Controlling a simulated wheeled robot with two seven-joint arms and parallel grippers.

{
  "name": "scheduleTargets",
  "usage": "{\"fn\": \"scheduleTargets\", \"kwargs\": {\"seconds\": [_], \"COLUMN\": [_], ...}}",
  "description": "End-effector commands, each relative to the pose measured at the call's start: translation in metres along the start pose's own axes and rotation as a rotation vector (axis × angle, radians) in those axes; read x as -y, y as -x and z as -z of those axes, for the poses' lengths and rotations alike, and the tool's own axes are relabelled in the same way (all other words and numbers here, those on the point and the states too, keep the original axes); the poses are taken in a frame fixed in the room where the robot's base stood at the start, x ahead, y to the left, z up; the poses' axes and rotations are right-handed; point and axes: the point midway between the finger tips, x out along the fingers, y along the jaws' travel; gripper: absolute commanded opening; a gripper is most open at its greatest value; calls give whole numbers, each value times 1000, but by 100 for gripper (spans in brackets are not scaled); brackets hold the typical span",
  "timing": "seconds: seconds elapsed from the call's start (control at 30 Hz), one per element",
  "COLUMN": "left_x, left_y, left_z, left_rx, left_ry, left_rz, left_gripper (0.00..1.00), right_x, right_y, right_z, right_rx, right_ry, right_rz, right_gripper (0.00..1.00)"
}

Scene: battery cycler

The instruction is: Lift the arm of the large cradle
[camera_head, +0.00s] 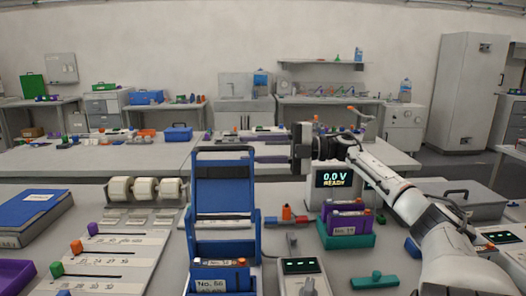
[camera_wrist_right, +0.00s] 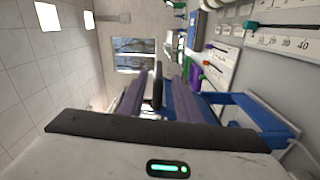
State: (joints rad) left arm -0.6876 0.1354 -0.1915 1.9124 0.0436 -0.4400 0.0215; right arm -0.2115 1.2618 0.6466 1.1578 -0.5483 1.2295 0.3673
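The large cradle (camera_head: 191,235) is a blue frame in front of me at the middle of the near bench. A blue upright part with a top crossbar (camera_head: 222,154), apparently its arm, rises from it. In the right wrist view blue framework (camera_wrist_right: 248,112) shows beyond the gripper. My right gripper (camera_head: 256,147) is at the height of the crossbar, just at its right end. In the right wrist view its two fingers (camera_wrist_right: 158,88) are apart, with a dark upright edge between them. I cannot tell whether they touch it. My left gripper is out of view.
A box marked No. 86 (camera_head: 222,280) sits low at the cradle's front. A display reading 0.0 V READY (camera_head: 334,180) and a green tray (camera_head: 345,240) with purple packs stand to the right. White rollers (camera_head: 146,188) and slider boards (camera_head: 118,246) lie left.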

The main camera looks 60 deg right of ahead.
Motion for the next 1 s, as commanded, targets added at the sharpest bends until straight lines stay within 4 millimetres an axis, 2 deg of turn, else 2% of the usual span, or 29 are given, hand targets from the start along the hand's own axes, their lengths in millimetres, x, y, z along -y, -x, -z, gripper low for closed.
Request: {"fn": "scheduleTargets", "kwargs": {"seconds": [0.1, 0.27, 1.0], "left_x": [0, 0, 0], "left_y": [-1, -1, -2], "left_z": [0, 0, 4], "left_rx": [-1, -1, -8], "left_ry": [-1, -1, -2], "left_rz": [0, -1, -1], "left_gripper": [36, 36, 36], "right_x": [1, 0, 0], "right_y": [16, 25, 26], "right_z": [0, 0, 0], "right_rx": [1, 0, -1], "right_ry": [-2, -1, -1], "right_rz": [1, 0, 0], "right_gripper": [31, 31, 31]}}
